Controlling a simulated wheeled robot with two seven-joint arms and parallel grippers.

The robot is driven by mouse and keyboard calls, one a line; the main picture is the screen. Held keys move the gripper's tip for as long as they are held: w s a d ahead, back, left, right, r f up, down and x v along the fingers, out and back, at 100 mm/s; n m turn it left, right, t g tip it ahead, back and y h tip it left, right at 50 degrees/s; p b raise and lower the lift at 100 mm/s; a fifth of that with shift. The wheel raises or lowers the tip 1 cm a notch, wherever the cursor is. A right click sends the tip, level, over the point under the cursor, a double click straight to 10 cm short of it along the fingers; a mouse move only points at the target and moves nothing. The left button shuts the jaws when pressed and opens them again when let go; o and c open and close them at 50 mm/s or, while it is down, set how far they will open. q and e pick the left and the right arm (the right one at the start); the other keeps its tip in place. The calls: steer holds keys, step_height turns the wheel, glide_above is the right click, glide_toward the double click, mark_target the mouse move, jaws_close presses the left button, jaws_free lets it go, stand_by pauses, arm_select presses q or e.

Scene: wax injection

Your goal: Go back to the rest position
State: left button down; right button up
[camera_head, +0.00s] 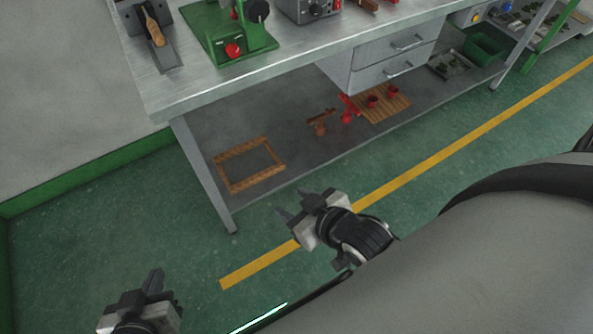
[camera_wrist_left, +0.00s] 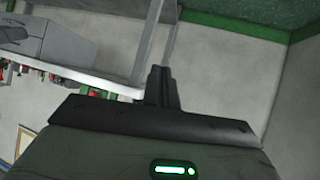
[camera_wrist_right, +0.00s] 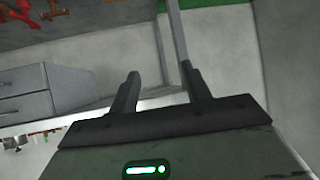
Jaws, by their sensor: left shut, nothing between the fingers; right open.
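My left gripper (camera_head: 153,282) is at the lower left of the head view, above the green floor and in front of the workbench. Its fingers are together and empty in the left wrist view (camera_wrist_left: 160,84). My right gripper (camera_head: 296,207) is near the middle of the head view, over the floor by the yellow line and in front of the bench's lower shelf. Its fingers stand apart with nothing between them in the right wrist view (camera_wrist_right: 160,82). Both grippers appear clear of the bench.
The metal workbench (camera_head: 290,62) holds a green device (camera_head: 228,38) and a grey box (camera_head: 307,8). A wooden frame (camera_head: 249,165) and red parts lie on its lower shelf. Drawers (camera_head: 393,58) hang below the top. The floor (camera_head: 80,225) at left is clear.

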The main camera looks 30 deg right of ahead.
arm_select(q)
steer(key=shift+r, duration=0.1)
arm_select(e)
steer(key=shift+s+f, duration=0.1)
steer(key=shift+s, duration=0.15)
arm_select(q)
steer(key=shift+s+a+f, duration=0.1)
steer(key=shift+a+f, duration=0.1)
steer(key=shift+f, duration=0.4)
steer(key=shift+s+a+f, duration=0.1)
steer(key=shift+a+f, duration=0.05)
steer(key=shift+f, duration=0.45)
arm_select(e)
steer(key=shift+s+a+f+g, duration=0.15)
steer(key=shift+s+a+f, duration=0.1)
steer(key=shift+s, duration=0.2)
steer(key=shift+s+a+f+g, duration=0.15)
steer(key=shift+s+f, duration=0.05)
steer(key=shift+s, duration=0.25)
